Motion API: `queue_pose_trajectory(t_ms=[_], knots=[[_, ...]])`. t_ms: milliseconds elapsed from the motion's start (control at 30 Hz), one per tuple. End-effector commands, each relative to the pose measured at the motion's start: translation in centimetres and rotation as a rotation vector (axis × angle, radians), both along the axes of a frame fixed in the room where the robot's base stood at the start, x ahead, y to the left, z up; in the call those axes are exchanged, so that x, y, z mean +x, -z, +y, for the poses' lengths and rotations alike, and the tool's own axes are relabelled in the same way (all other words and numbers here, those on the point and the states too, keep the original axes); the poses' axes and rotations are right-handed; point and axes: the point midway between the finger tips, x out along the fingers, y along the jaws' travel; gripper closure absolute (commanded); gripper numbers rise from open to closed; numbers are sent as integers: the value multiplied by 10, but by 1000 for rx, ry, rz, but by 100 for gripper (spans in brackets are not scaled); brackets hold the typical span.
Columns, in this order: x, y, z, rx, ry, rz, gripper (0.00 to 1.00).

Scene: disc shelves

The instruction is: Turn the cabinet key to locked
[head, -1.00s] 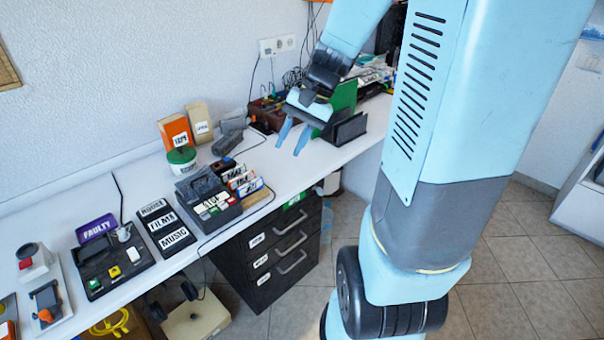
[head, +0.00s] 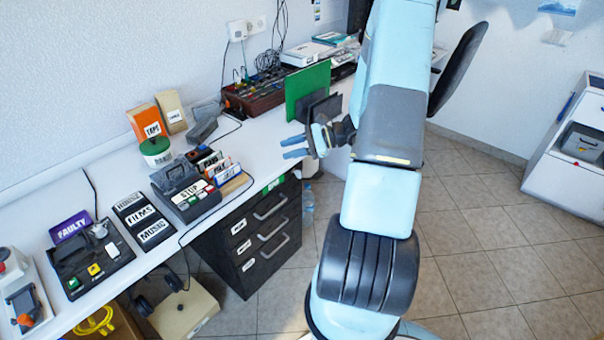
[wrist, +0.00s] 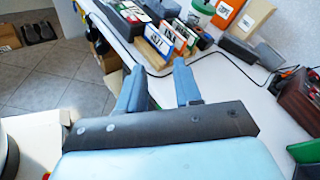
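The black cabinet (head: 240,262) stands under the desk, with three labelled drawers and bar handles. A green label (head: 273,185) shows near its top edge. I cannot make out the key; it is too small or hidden. My gripper (head: 285,147) is at the desk's front edge, above and to the right of the cabinet, with its fingers pointing left. In the wrist view my gripper (wrist: 157,68) is open, with nothing between its two blue fingers.
A bottle (head: 308,204) stands on the floor right of the cabinet.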

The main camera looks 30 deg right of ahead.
Motion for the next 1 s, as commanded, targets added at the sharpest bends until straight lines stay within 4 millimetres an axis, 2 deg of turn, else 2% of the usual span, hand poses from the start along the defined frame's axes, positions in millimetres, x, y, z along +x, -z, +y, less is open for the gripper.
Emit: queue_pose_trajectory(t_ms=[33,367,500,700,833,1000], knots=[[2,15,-10,43,50,14,66],[7,102,-71,285,391,68,66],[1,144,-95,379,544,87,66],[-11,194,-120,481,730,108,66],[-17,215,-130,519,805,116,66],[-19,225,-133,538,844,119,66]])
